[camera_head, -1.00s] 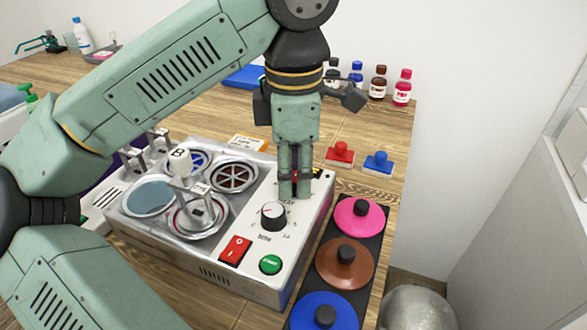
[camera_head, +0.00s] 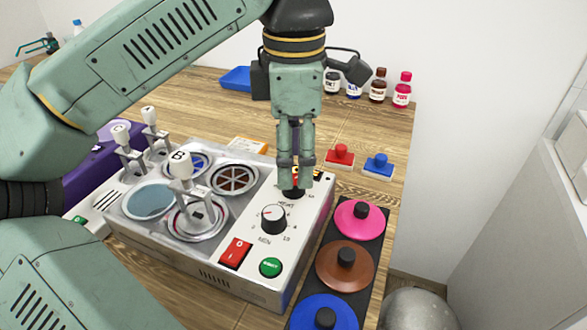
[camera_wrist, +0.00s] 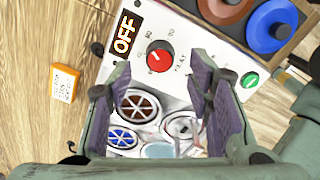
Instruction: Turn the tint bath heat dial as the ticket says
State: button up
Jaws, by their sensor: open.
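The tint bath (camera_head: 150,240) is a grey metal box with a white control panel on its right. Its heat dial (camera_head: 292,193), black-skirted, is mostly behind my gripper (camera_head: 295,183) in the head view. In the wrist view the heat dial (camera_wrist: 160,57) has a red cap and lies just beyond the gap between my fingers. My gripper is open and empty, with its fingertips over the dial; I cannot tell whether they touch it. An orange and white card (camera_wrist: 63,83), perhaps the ticket, has print too small to read.
The panel also has a black minutes dial (camera_head: 273,219), a red switch (camera_head: 236,252) and a green start button (camera_head: 270,267). Lever handles (camera_head: 182,165) stand over the wells. Pink, brown and blue round lids (camera_head: 359,218) lie at right. Bottles (camera_head: 402,90) and stamps (camera_head: 340,155) stand behind.

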aim_at(294, 183)
notch_tip(294, 183, up, 8)
jog(key=shift+s+r, duration=0.15)
jog(key=shift+s, duration=0.1)
dwell(0.4)
